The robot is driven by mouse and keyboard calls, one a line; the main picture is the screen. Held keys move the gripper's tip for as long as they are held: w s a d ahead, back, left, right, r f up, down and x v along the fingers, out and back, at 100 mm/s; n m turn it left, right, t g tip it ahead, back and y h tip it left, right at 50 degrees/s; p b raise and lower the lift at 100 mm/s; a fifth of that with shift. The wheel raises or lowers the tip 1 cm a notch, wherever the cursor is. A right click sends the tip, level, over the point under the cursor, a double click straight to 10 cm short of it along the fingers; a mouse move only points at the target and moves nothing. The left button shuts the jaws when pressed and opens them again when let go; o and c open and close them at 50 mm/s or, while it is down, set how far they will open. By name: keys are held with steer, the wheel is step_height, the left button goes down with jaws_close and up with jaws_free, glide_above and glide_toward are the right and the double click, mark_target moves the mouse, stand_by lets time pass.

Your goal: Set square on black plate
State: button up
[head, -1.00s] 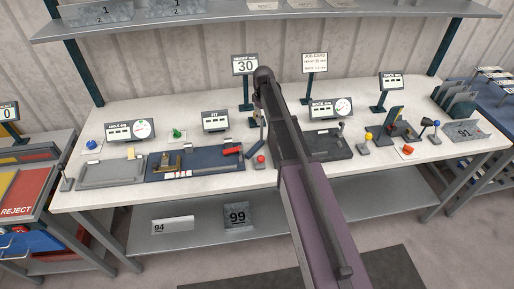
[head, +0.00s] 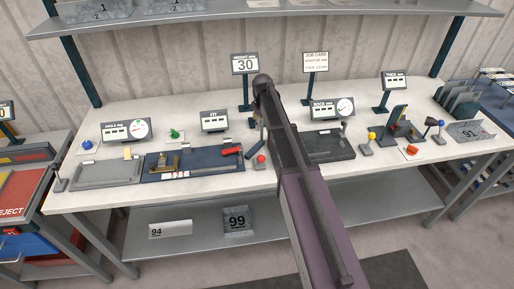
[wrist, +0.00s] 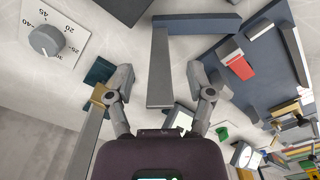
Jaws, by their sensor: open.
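The square is a dark grey L-shaped piece (wrist: 161,70) on the light table in the wrist view. Its long leg runs between my gripper's fingers and its short leg extends right at the top. My gripper (wrist: 163,86) is open, with one finger on each side of the long leg; contact and exact height are unclear. In the head view a dark bar (head: 256,152) beside my arm looks like part of the square; my arm hides the rest and my gripper. The black plate (head: 340,150) lies on the table right of my arm, partly hidden by it.
A blue mat (head: 205,171) with a red-handled item (head: 232,154) lies left of the square. A grey tray (head: 95,176) lies farther left. A round knob on a scale (wrist: 45,40) shows in the wrist view. Display signs stand behind; several small coloured knobs stand about.

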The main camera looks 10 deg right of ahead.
jaws_close()
stand_by(0.3)
steer(key=shift+r, duration=0.15)
step_height(320, 180, up, 10)
steer(key=p, duration=1)
stand_by(0.8)
